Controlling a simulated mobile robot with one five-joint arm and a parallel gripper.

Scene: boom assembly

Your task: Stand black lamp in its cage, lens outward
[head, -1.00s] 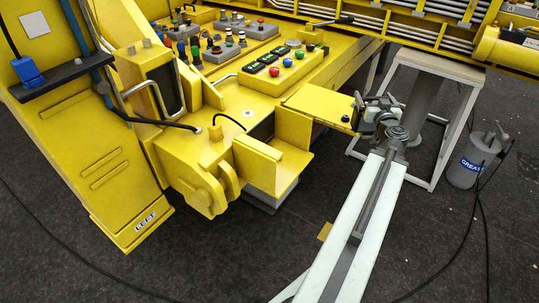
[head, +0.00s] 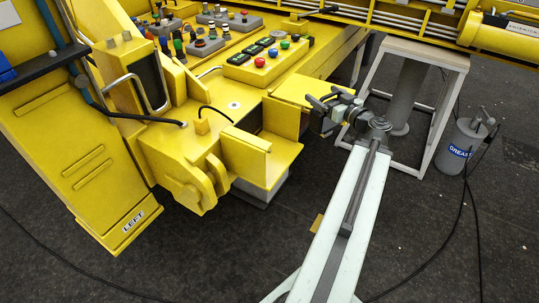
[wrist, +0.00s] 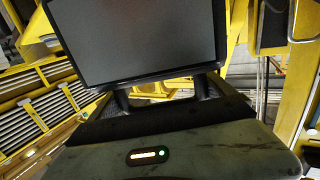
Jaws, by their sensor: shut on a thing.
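My gripper (head: 322,108) is beside the right edge of the yellow deck in the head view. In the wrist view its two dark fingers (wrist: 164,93) are shut on a black boxy thing, which I take for the black lamp (wrist: 140,42). A broad, flat dark grey face of the lamp fills the top middle and looks slightly tilted. In the head view I cannot make out the lamp from the gripper. An open-sided yellow box (head: 246,153) at the deck's front corner may be the cage. It stands left of my gripper, apart from it. I see no lamp in it.
A control panel (head: 268,58) with coloured buttons lies on the deck behind. A white-framed stand (head: 440,105) and a grey grease can (head: 462,146) are at right. A bent handle (head: 148,90) rises at left. Dark floor in front is mostly clear, with cables.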

